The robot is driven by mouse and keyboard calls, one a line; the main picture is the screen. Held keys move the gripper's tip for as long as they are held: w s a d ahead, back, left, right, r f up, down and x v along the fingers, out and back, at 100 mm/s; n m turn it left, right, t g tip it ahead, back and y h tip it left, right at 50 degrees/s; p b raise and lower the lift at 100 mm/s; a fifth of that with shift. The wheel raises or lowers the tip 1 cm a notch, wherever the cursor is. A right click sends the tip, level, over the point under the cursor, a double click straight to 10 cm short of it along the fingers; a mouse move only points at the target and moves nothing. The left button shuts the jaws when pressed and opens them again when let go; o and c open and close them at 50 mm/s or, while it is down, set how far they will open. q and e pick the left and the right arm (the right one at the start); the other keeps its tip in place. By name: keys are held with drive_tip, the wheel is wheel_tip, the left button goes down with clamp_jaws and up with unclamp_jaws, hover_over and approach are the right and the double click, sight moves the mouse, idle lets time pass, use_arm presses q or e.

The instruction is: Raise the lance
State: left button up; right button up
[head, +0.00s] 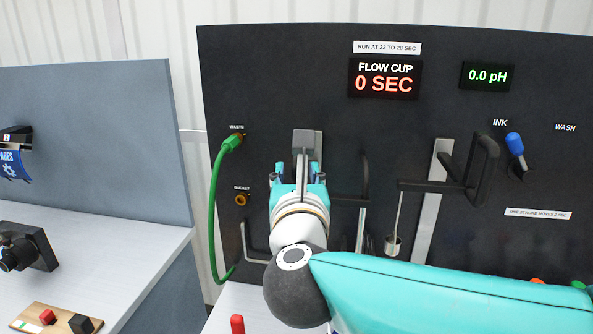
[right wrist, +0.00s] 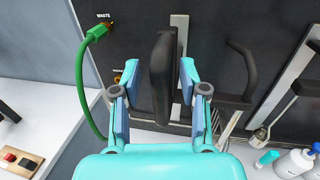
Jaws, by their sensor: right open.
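My right gripper (head: 298,178) is open in front of the panel. A dark upright handle (right wrist: 163,80) stands between its spread fingers in the right wrist view, with gaps at the sides. My left gripper is not in view.
A second black handle (head: 487,170) with a hanging cup (head: 393,245) stands on a rail to the right. A green hose (head: 213,205) loops at the left from the waste port. A blue-tipped ink lever (head: 514,143) is at the far right. The flow display (head: 385,78) reads 0 SEC.

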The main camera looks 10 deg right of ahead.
clamp_jaws()
idle(0.3)
wheel_tip(320, 180, up, 4)
drive_tip(key=shift+r+p, duration=0.1)
drive_tip(key=shift+p, duration=0.8)
drive_tip(key=shift+r, duration=0.2)
unclamp_jaws()
drive_tip(key=shift+f, duration=0.1)
